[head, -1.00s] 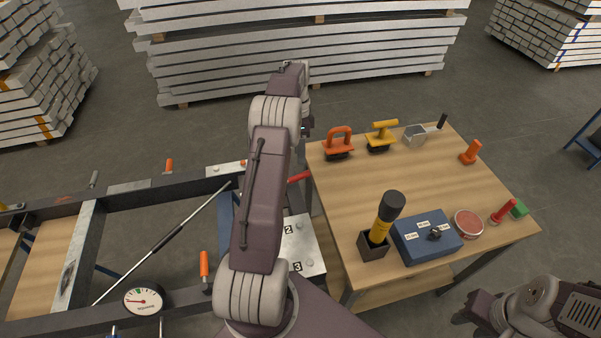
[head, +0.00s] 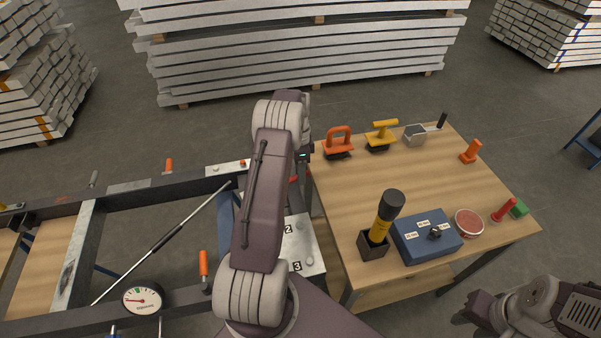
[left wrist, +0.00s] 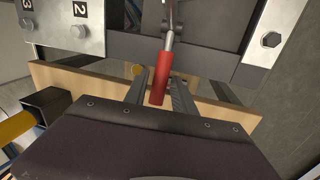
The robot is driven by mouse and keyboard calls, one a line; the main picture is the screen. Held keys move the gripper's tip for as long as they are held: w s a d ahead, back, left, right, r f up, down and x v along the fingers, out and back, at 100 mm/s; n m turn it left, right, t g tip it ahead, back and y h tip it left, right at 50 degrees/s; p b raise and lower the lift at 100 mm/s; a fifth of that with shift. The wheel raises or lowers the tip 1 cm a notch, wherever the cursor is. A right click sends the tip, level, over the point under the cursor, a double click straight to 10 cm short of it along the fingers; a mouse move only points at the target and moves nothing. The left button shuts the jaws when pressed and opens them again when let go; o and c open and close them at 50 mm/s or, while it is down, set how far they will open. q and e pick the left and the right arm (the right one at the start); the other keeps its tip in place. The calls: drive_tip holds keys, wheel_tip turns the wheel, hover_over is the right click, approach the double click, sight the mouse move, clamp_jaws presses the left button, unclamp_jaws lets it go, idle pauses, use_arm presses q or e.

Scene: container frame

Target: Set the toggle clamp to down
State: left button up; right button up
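The toggle clamp's red handle (left wrist: 162,78) shows in the left wrist view, with a metal rod running up from it to the clamp's base (left wrist: 172,25) on the dark frame. My left gripper (left wrist: 160,92) has its two fingers apart, one on each side of the red grip in the picture. I cannot tell whether either finger touches it. In the head view only a bit of red handle (head: 293,180) shows beside my left arm, which hides the rest of the clamp. My right gripper (head: 474,308) is at the lower right, away from the clamp; its fingers are unclear.
A wooden table (head: 440,170) stands right of the clamp, with orange and yellow handled tools, a flashlight in a holder (head: 374,244) and a blue box (head: 428,240). A plate with numbers (head: 304,240), a dial gauge (head: 142,299) and orange handles sit along the dark frame.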

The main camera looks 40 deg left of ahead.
use_arm(q)
clamp_jaws()
idle(1.2)
